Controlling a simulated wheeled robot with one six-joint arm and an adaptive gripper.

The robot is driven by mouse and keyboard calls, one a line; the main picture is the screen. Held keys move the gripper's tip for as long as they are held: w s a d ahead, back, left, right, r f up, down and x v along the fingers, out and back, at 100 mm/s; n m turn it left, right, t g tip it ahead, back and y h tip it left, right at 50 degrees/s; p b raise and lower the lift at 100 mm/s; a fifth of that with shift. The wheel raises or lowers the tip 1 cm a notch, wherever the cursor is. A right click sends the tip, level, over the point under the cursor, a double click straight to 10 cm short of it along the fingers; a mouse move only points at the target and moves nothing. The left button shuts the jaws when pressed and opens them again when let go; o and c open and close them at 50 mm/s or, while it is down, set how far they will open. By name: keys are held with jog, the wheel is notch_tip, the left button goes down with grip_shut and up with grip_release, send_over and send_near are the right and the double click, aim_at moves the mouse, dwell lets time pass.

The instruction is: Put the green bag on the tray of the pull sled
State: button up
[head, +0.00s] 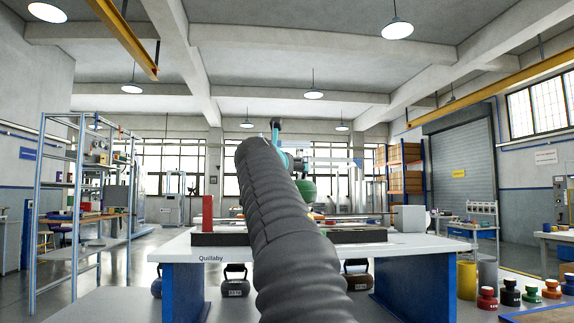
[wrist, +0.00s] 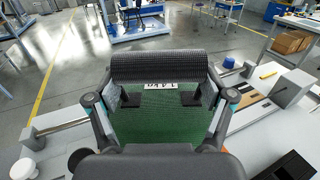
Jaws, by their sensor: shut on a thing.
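The green bag (wrist: 150,128) fills the middle of the wrist view, with a dark ribbed roll (wrist: 158,67) along its top and a white label reading about 1.4 kg. My gripper (wrist: 155,98) is shut on the bag, one finger on each side of the label. In the head view the green bag (head: 307,190) shows beside my dark arm, above the white table (head: 185,247). I cannot tell the gap beneath it. The pull sled and its tray are not clearly made out; my arm and the bag hide the table's middle.
A red block (head: 208,212) and a dark slab (head: 357,235) are on the table, with a grey block (head: 408,218) at right, also in the wrist view (wrist: 292,88). A white knob (wrist: 25,168) is at lower left there. Several weights (head: 488,298) stand at right.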

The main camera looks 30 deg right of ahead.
jog(key=shift+s+f, duration=0.1)
jog(key=shift+f, duration=0.95)
jog(key=shift+f, duration=0.1)
jog(key=o, duration=1.7)
jog(key=shift+f, duration=0.15)
jog(key=shift+s+a, duration=0.15)
jog(key=shift+a, duration=0.15)
jog(key=b+v, duration=0.2)
jog(key=v, duration=0.9)
jog(key=shift+s+a, duration=0.1)
jog(key=shift+s, duration=0.05)
